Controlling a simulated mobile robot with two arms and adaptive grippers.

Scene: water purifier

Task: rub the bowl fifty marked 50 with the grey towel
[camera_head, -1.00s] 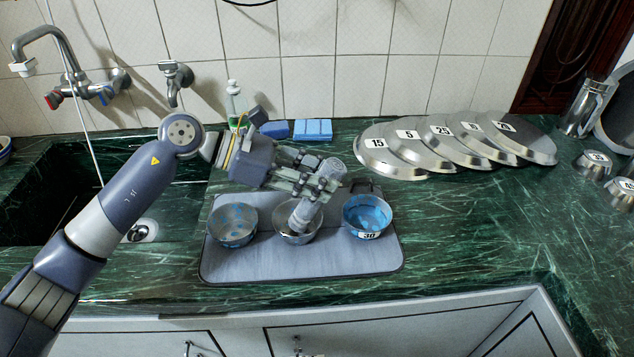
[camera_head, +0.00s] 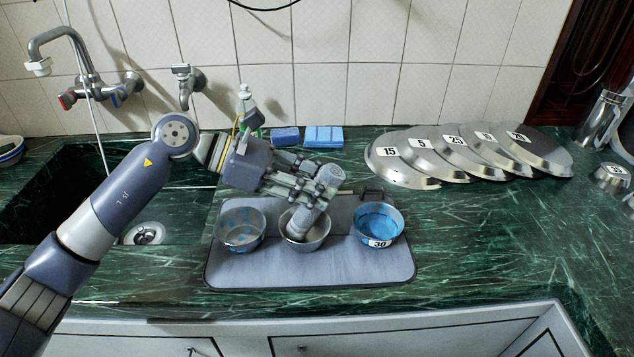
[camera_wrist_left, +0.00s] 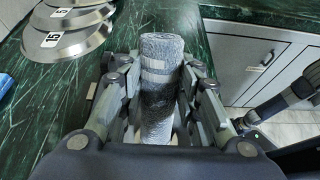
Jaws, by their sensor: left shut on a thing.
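My left gripper (camera_head: 318,192) is shut on the rolled grey towel (camera_head: 306,214), which tilts with its lower end inside the middle steel bowl (camera_head: 318,238). The towel also shows between the fingers in the left wrist view (camera_wrist_left: 158,88). No number shows on this middle bowl, so I cannot read whether it is 50. To its left a steel bowl with blue spots (camera_head: 242,240) stands, with no readable mark. To its right stands a blue-stained bowl marked 30 (camera_head: 378,222). My right gripper is not in view.
The bowls stand on a grey mat (camera_head: 300,275) on the green counter. Overlapping steel lids (camera_head: 405,170) lie at the back right. Blue sponges (camera_head: 323,137) and a bottle stand near the wall. The sink (camera_head: 85,200) is at left. The counter right of the mat is clear.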

